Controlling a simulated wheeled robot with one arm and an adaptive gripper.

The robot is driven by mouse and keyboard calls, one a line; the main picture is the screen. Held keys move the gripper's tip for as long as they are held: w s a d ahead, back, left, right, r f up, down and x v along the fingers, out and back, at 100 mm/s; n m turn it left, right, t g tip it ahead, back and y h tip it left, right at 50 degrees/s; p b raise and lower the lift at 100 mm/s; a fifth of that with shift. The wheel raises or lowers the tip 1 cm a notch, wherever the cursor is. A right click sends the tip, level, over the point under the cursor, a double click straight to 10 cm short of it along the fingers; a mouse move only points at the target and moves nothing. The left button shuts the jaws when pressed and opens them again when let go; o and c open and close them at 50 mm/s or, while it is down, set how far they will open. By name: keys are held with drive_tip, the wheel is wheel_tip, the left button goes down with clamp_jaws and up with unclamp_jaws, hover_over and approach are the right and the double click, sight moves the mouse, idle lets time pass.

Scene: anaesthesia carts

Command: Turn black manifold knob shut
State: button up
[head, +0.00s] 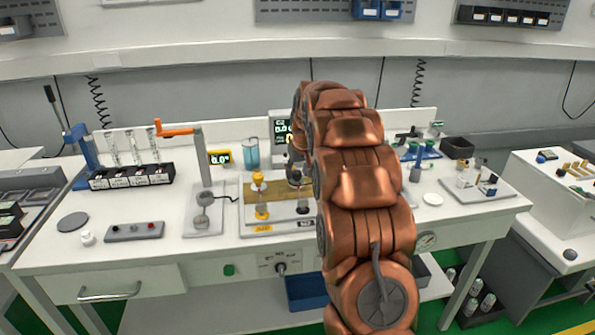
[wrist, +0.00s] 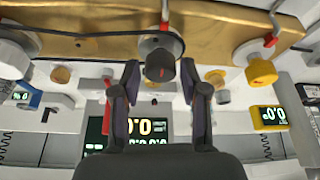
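The brass manifold (wrist: 105,48) runs across the top of the wrist view, with a dark grey-black knob (wrist: 160,66) bearing a small red mark near the middle. My gripper (wrist: 159,68) is open, with one finger on each side of this knob and a visible gap on both sides. A yellow knob (wrist: 262,71) is to the right on the manifold and a white-grey one (wrist: 14,60) to the left. In the head view the brass manifold (head: 258,191) lies on the bench; my arm hides its right part. I cannot make out the black knob there.
Lit displays (wrist: 150,128) stand beyond the fingers in the wrist view.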

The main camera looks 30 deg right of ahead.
drive_tip(key=shift+o, duration=0.9)
drive_tip(key=v, duration=1.2)
drive_tip(key=shift+s+a, duration=0.15)
